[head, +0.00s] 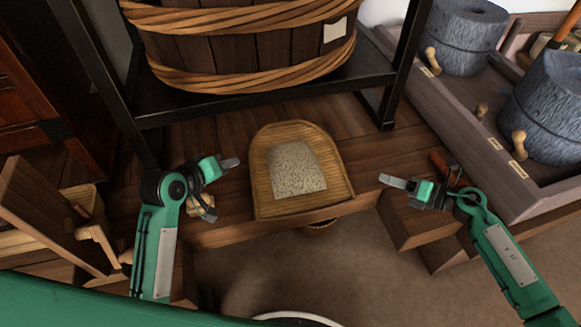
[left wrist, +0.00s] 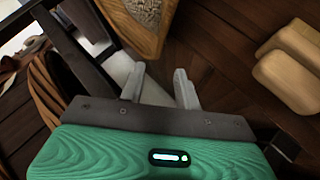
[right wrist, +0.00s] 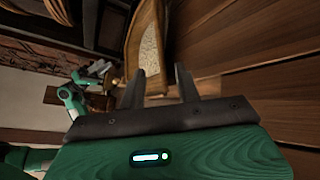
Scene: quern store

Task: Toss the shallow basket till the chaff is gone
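The shallow basket (head: 263,206) is a woven, scoop-shaped tray lying on the wooden platform in the middle of the head view. A pale, speckled patch of grain (head: 296,169) lies in it; chaff cannot be told apart from grain. My left gripper (head: 230,163) is just left of the basket, apart from it, with fingers spread and empty in the left wrist view (left wrist: 160,86). My right gripper (head: 394,182) is right of the basket, also apart, with fingers spread and empty in the right wrist view (right wrist: 160,86). The basket (right wrist: 133,45) also shows beyond the right fingers.
A large wooden tub (head: 235,45) stands on a black metal stand (head: 275,95) behind the basket. Stone querns (head: 465,35) sit in a wooden trough at right. A wooden box-like frame (head: 50,215) stands at left. A round rim (head: 298,318) shows at the bottom edge.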

